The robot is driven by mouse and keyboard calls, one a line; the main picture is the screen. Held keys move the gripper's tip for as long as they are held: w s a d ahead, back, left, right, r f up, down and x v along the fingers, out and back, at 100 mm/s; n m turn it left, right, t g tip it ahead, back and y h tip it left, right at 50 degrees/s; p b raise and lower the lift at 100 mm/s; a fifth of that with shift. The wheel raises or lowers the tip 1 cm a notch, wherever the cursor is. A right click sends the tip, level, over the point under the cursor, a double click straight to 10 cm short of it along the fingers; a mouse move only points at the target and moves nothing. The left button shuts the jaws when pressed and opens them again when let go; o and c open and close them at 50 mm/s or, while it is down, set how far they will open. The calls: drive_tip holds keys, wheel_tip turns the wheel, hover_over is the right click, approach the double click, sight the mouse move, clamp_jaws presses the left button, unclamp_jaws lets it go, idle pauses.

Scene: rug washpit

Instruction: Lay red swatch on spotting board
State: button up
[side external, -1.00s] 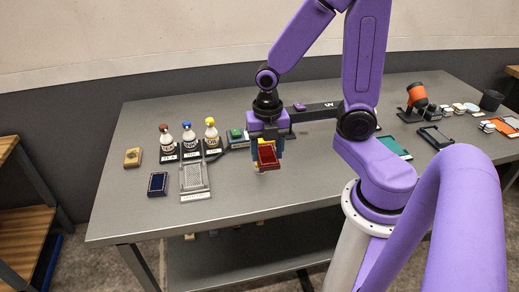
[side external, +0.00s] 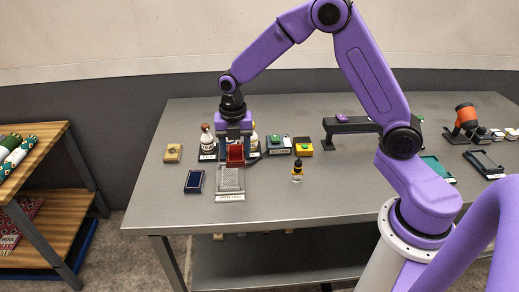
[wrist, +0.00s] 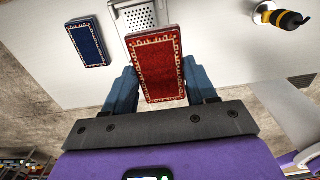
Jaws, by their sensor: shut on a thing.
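The red swatch (side external: 236,153) has a pale patterned border, seen clearly in the wrist view (wrist: 158,66). My gripper (side external: 235,141) is shut on it, with blue fingers at its two sides. The swatch is tilted and held at the far end of the perforated grey spotting board (side external: 230,183). In the wrist view the swatch hides part of the board (wrist: 134,18); I cannot tell whether they touch.
A blue swatch (side external: 194,181) lies left of the board, and a tan block (side external: 172,152) farther back. Bottles (side external: 207,140) stand behind my gripper. The front table edge is clear.

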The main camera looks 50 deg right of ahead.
sight(230, 176)
drive_tip(key=shift+w+a+f, duration=0.2)
drive_tip(key=shift+w+f, duration=0.15)
drive_tip(key=shift+w, duration=0.3)
drive_tip(key=shift+w+a+f, duration=0.2)
drive_tip(key=shift+w+f, duration=0.1)
drive_tip(key=shift+w, duration=0.35)
drive_tip(key=shift+f, duration=2.8)
drive_tip(key=shift+f, duration=0.45)
drive_tip(key=o, duration=1.4)
drive_tip(key=shift+r, duration=3.5)
